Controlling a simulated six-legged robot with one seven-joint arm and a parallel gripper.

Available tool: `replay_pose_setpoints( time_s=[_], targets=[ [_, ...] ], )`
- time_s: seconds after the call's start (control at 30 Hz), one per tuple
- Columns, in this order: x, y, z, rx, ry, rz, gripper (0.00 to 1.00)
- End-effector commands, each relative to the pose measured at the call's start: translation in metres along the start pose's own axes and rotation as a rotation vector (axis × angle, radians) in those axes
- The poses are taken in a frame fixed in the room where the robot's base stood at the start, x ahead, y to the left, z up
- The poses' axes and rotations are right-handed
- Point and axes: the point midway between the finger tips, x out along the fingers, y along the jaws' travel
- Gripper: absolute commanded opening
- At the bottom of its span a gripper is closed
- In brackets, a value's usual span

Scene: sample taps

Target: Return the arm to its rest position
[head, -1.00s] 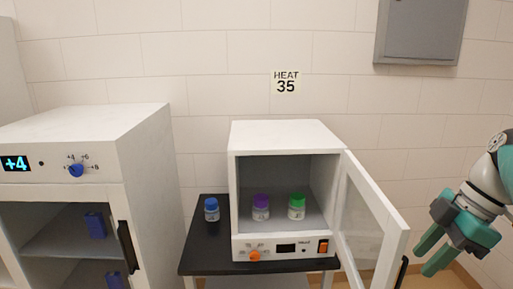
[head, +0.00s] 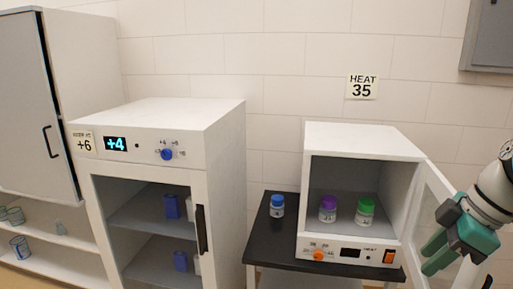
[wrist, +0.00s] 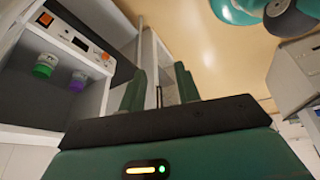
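My gripper (head: 432,254) is at the right of the head view, in front of the open heater door. Its two green fingers are apart with nothing between them. In the wrist view my gripper (wrist: 159,90) also shows its fingers spread and empty. The rest position itself is not marked in any view.
The heater (head: 365,137) stands open on a black table (head: 262,238), its glass door (head: 437,190) swung right. Inside are a purple-capped jar (head: 327,209) and a green-capped jar (head: 364,211). A blue-capped jar (head: 277,206) stands beside it. A fridge (head: 190,115) stands left.

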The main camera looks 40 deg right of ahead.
Motion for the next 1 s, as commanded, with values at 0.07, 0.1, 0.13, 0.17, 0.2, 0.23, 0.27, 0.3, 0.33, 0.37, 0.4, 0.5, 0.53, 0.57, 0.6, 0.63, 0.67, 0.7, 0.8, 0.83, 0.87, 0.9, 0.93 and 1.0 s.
replay_pose_setpoints(
  time_s=[0.07, 0.1, 0.13, 0.17, 0.2, 0.23, 0.27, 0.3, 0.33, 0.37, 0.4, 0.5, 0.53, 0.57, 0.6, 0.63, 0.67, 0.7, 0.8, 0.83, 0.87, 0.9, 0.93, 1.0],
  targets=[
    [0.014, -0.002, -0.031, 0.0, -0.002, 0.005, 0.33],
    [0.022, -0.004, -0.049, 0.004, -0.001, 0.012, 0.33],
    [0.029, -0.007, -0.063, 0.01, 0.0, 0.016, 0.33],
    [0.036, -0.011, -0.079, 0.014, 0.002, 0.021, 0.33],
    [0.047, -0.017, -0.101, 0.022, 0.005, 0.028, 0.33],
    [0.056, -0.024, -0.118, 0.028, 0.007, 0.034, 0.33],
    [0.065, -0.031, -0.136, 0.035, 0.009, 0.04, 0.33],
    [0.078, -0.043, -0.158, 0.049, 0.014, 0.046, 0.33],
    [0.088, -0.053, -0.173, 0.058, 0.018, 0.051, 0.33],
    [0.097, -0.064, -0.189, 0.067, 0.023, 0.055, 0.33],
    [0.111, -0.08, -0.207, 0.082, 0.029, 0.061, 0.33],
    [0.145, -0.127, -0.246, 0.121, 0.046, 0.072, 0.33],
    [0.156, -0.141, -0.256, 0.134, 0.052, 0.075, 0.33],
    [0.167, -0.157, -0.264, 0.148, 0.057, 0.078, 0.33],
    [0.18, -0.177, -0.272, 0.166, 0.065, 0.08, 0.33],
    [0.19, -0.191, -0.277, 0.179, 0.071, 0.083, 0.33],
    [0.199, -0.204, -0.28, 0.193, 0.076, 0.085, 0.33],
    [0.21, -0.22, -0.283, 0.21, 0.083, 0.086, 0.33],
    [0.229, -0.247, -0.286, 0.245, 0.096, 0.089, 0.33],
    [0.232, -0.252, -0.286, 0.253, 0.098, 0.09, 0.33],
    [0.235, -0.256, -0.286, 0.259, 0.101, 0.09, 0.33],
    [0.237, -0.259, -0.286, 0.263, 0.103, 0.09, 0.33],
    [0.238, -0.26, -0.286, 0.267, 0.104, 0.09, 0.33],
    [0.238, -0.26, -0.286, 0.27, 0.104, 0.09, 0.33]
  ],
)
